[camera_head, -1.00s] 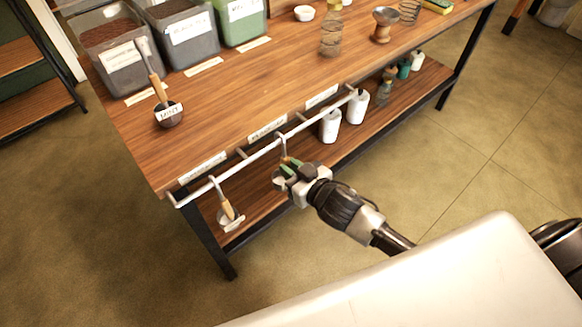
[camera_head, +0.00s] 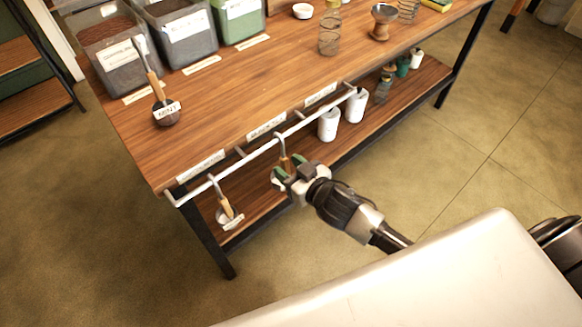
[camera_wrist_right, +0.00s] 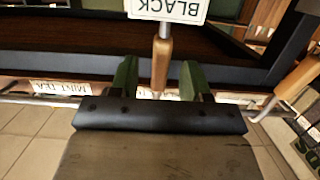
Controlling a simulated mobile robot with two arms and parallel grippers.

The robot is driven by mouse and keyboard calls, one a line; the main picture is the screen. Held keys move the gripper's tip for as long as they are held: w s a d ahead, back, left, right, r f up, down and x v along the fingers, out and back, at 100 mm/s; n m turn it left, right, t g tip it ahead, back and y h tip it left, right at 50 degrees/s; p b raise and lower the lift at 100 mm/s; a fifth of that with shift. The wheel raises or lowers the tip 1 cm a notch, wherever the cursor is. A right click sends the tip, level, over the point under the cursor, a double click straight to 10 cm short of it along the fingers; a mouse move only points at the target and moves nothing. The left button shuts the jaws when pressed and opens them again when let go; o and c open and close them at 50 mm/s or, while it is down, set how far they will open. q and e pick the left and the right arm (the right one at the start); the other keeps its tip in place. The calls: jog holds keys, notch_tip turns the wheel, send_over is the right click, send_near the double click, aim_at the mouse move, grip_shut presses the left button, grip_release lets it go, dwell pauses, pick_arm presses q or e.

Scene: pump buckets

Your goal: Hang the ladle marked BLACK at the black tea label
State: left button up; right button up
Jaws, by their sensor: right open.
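The ladle marked BLACK hangs by its hook from the white rail (camera_head: 240,163), below the middle label, which reads BLACK TEA (camera_head: 267,126). Its wooden handle (camera_head: 284,164) shows in the head view. In the right wrist view its handle (camera_wrist_right: 161,66) is upright in the picture, and its white BLACK tag (camera_wrist_right: 168,9) is at the top. My right gripper (camera_head: 290,168) is open, with its green fingers apart on either side of the handle; it also shows in the right wrist view (camera_wrist_right: 158,80). The bowl is mostly hidden. My left gripper is out of view.
Another ladle (camera_head: 226,209) hangs near the rail's left end. A ladle marked MINT (camera_head: 166,112) lies on the wooden table (camera_head: 230,90) against a bin (camera_head: 110,62). White canisters (camera_head: 328,125) stand on the lower shelf behind the rail. The floor in front is clear.

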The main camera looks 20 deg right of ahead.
jog(key=shift+s+d, duration=0.2)
jog(key=shift+s, duration=0.35)
jog(key=v, duration=0.9)
jog(key=s+d+f+m+g+h+p, duration=0.1)
jog(key=s+d+f+g+h+p, duration=0.2)
jog(key=f, duration=0.7)
jog(key=s+d+f+m+g+h+p, duration=0.1)
jog(key=s+d+f+g+p, duration=0.25)
jog(key=f, duration=0.65)
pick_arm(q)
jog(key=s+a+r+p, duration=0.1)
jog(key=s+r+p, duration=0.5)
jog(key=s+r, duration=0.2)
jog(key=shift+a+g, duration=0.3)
pick_arm(e)
jog(key=s+a+f+g, duration=0.1)
jog(key=s+f, duration=0.3)
jog(key=s, duration=0.4)
jog(key=s+f+g+h, duration=0.1)
jog(key=s+f+g, duration=0.3)
jog(key=s, duration=0.4)
jog(key=s+a+f+g, duration=0.1)
jog(key=s+f, duration=0.3)
jog(key=s, duration=0.4)
jog(key=shift+s+a+f+g, duration=0.2)
jog(key=shift+a+g, duration=0.1)
jog(key=shift+g, duration=0.35)
